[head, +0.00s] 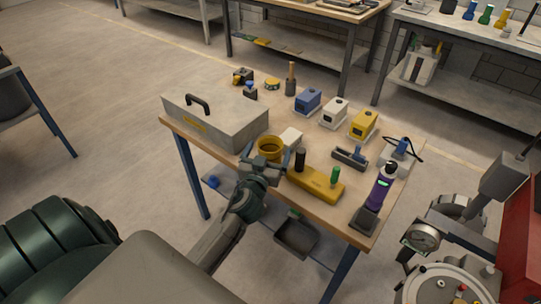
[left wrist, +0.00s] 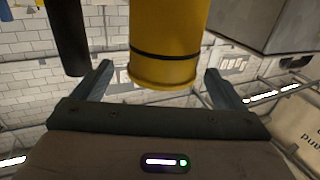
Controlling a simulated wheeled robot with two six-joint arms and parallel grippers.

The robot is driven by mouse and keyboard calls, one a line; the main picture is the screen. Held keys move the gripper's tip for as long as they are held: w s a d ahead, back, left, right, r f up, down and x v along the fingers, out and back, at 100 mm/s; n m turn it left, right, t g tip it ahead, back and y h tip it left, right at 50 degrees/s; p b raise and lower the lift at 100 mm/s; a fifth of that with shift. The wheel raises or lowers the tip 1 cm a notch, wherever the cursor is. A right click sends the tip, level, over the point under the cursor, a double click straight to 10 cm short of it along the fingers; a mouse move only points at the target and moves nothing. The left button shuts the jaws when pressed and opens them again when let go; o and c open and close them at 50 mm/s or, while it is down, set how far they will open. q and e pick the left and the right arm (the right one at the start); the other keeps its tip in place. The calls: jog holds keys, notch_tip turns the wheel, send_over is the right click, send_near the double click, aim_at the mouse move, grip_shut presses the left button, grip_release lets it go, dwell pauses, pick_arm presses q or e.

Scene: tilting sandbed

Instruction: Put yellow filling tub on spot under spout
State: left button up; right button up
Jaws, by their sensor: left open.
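The yellow filling tub (head: 270,143) stands near the front edge of the wooden workbench, just right of the grey toolbox. In the left wrist view the tub (left wrist: 168,40) is a yellow cylinder with a dark band, between the two fingers and with a gap on each side. My left gripper (head: 266,160) is open at the near side of the tub; the fingers (left wrist: 158,68) are not closed on it. My right gripper does not show. I cannot make out the spot under the spout for sure in these views.
The grey toolbox (head: 225,123) stands close left of the tub. A yellow block (head: 315,184) with black and green cylinders is close right. Blue, white and yellow boxes stand behind. A machine with a gauge (head: 422,237) is at the right.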

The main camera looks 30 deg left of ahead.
aim_at(273, 137)
pick_arm(q)
jog(key=x, duration=0.3)
jog(key=shift+w+a+p, duration=0.15)
jog(key=shift+a+p, duration=0.05)
jog(key=shift+p, duration=0.15)
jog(key=shift+c, duration=0.4)
jog(key=c, duration=1.4)
jog(key=shift+o, duration=0.2)
jog(key=shift+r, duration=0.1)
